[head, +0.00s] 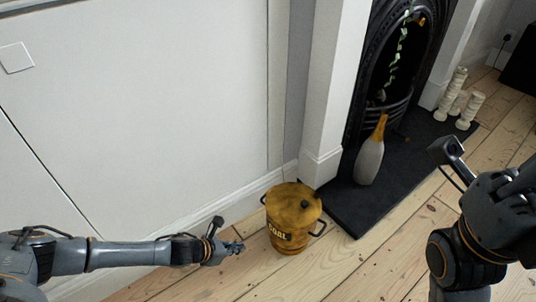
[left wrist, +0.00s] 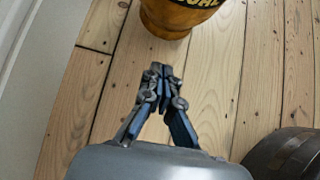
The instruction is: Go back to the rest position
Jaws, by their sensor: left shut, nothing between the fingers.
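My left arm reaches in from the left in the head view, low along the white wall. My left gripper (head: 234,248) is shut and empty, just left of a yellow coal bucket and apart from it. In the left wrist view the left gripper's fingers (left wrist: 163,75) meet over bare floorboards. My right arm (head: 485,225) is at the right of the head view. Its gripper does not show clearly.
The lidded coal bucket (head: 292,214) stands on the floorboards (head: 300,275); its lower part also shows in the left wrist view (left wrist: 178,14). A dark hearth (head: 400,165) holds a grey and yellow vase (head: 370,158) and pale candle holders (head: 470,110). A white wall (head: 140,120) borders the left.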

